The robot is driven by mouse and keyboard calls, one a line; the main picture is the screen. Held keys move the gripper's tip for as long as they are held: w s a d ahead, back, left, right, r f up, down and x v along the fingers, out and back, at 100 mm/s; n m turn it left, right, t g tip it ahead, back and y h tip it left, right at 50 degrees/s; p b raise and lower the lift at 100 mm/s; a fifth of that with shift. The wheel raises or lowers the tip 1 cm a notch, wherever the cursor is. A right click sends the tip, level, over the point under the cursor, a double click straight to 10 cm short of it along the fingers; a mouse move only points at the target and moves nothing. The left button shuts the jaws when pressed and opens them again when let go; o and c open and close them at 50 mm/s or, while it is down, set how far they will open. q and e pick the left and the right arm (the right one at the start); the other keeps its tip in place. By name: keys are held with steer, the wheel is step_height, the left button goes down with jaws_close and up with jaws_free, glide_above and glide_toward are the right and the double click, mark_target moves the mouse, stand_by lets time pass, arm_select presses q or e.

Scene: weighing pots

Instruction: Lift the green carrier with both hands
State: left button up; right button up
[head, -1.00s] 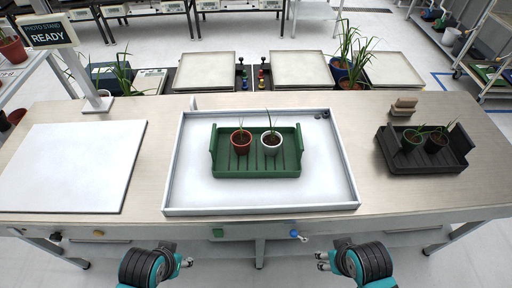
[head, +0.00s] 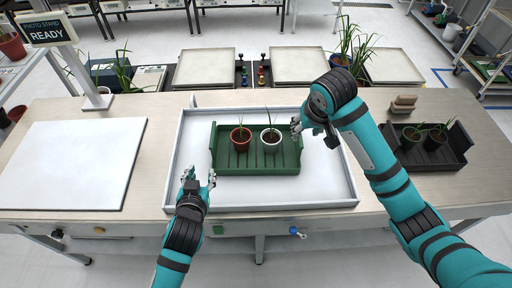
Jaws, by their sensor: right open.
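The green carrier (head: 257,163) sits in the white-rimmed tray (head: 330,190) on the bench. It holds a red-brown pot (head: 241,145) and a white pot (head: 271,145), each with a small plant. My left gripper (head: 198,179) is by the front left of the carrier, its fingers apart and empty. My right gripper (head: 297,128) is open at the carrier's far right corner; I cannot tell whether it touches the end wall.
A dark carrier (head: 459,148) with two potted plants stands on the right of the bench, behind my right arm. A white board (head: 75,165) lies at left, below the "READY" photo stand sign (head: 50,32).

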arm_select(q)
steer(key=shift+w+d+r+t, duration=0.4)
steer(key=shift+w+d+r, duration=0.1)
steer(key=shift+d, duration=0.15)
arm_select(e)
steer(key=r, duration=0.1)
steer(key=w+r, duration=0.1)
steer(key=shift+w+d+r, duration=0.3)
steer(key=shift+d+r, duration=0.05)
arm_select(q)
steer(key=x, duration=1.7)
steer(key=shift+w+d+f, duration=0.15)
arm_select(e)
steer(key=x, duration=1.7)
steer(key=shift+w+d+f, duration=0.15)
steer(key=shift+d, duration=0.1)
arm_select(q)
jaws_close()
arm_select(e)
jaws_close()
